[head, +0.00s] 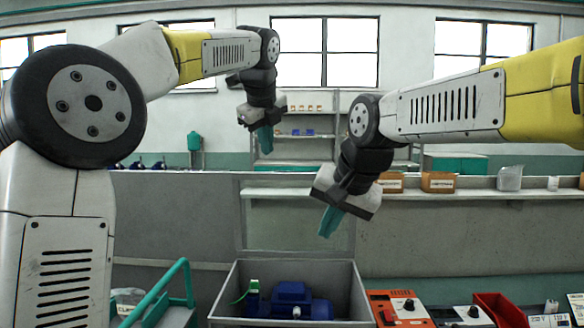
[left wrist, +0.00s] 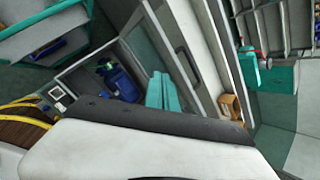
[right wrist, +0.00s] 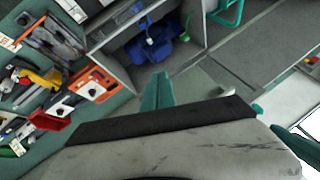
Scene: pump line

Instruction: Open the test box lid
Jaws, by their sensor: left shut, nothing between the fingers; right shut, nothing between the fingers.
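The grey test box (head: 224,300) stands open-topped at the bottom middle of the head view, with a blue pump (head: 290,298) inside. Its lid (head: 290,228), a clear pane in a grey frame, stands upright behind the box; a dark handle (left wrist: 187,65) shows in the left wrist view. My left gripper (head: 265,142) is shut and empty, high up in the head view. My right gripper (head: 330,222) is shut and empty, above the box and in front of the lid in the picture. I cannot tell whether either touches the lid.
A red tester (head: 400,308) and a red bin (head: 500,308) lie right of the box. A teal-handled cart or tray (head: 160,295) is at the left. A shelf (head: 450,193) behind holds brown boxes (head: 438,182).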

